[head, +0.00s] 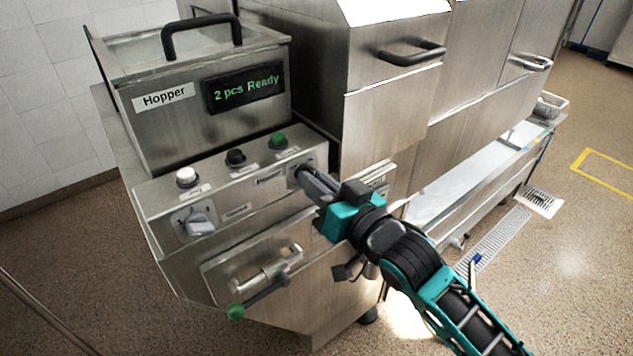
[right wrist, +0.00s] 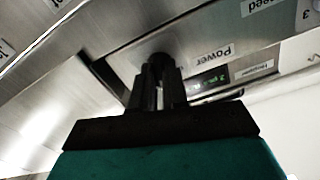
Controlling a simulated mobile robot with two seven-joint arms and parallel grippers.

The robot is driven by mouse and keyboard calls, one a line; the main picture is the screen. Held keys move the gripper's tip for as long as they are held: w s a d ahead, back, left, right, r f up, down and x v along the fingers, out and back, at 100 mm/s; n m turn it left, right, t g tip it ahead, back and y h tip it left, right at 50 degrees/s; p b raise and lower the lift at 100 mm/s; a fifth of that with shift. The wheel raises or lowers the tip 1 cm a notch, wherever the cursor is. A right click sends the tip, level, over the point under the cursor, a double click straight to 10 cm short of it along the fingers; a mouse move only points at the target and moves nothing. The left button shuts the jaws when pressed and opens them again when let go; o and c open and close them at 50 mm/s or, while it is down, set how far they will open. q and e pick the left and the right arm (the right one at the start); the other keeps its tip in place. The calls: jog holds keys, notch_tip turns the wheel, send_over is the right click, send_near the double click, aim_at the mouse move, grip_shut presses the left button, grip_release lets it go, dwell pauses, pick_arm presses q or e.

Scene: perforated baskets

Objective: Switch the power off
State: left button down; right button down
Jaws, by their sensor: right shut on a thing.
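The power switch, a dark round knob (right wrist: 158,60), sits on a metal plate beside a label reading "Power" (right wrist: 212,55) in the right wrist view. My right gripper (right wrist: 158,82) is shut on this knob, with its two dark fingers on either side. In the head view my right gripper (head: 303,178) reaches the right end of the machine's control panel (head: 225,198), and its fingers hide most of the knob. The knob's pointing direction cannot be made out. My left gripper is not in view.
White (head: 186,176), black (head: 235,157) and green (head: 278,140) buttons stand on the ledge above. Another rotary knob (head: 198,223) is at the panel's left. A lever with a green end (head: 236,311) projects below. The hopper display (head: 246,88) reads "2 pcs Ready".

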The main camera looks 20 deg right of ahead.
jog(key=n, duration=1.2)
dwell(0.7)
jog(key=c, duration=1.1)
grip_release()
jog(key=shift+c, duration=0.2)
jog(key=b+v, duration=0.1)
jog(key=v, duration=1.2)
jog(key=shift+b, duration=0.4)
